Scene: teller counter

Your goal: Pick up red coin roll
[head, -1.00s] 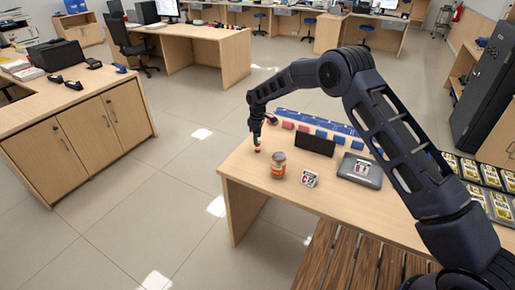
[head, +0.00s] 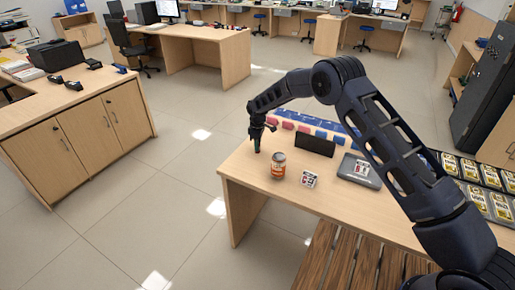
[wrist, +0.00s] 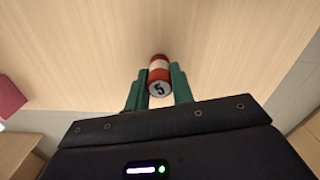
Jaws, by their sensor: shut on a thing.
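The red coin roll (wrist: 159,68), with a white band and a "5" on its end, shows in the wrist view between the green fingertips of my gripper. My gripper (head: 257,147) is at the left edge of the light wood counter (head: 405,225) in the head view. It also shows in the wrist view (wrist: 158,88), shut on the roll. The roll is not clearly visible in the head view. I cannot tell whether it touches the counter top.
An orange-labelled jar (head: 278,164) stands just right of my gripper. A small patterned box (head: 309,179), a black upright panel (head: 315,146) and a grey flat device (head: 360,171) are farther right. Pink and blue blocks line the back. Bare counter lies in front of the jar.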

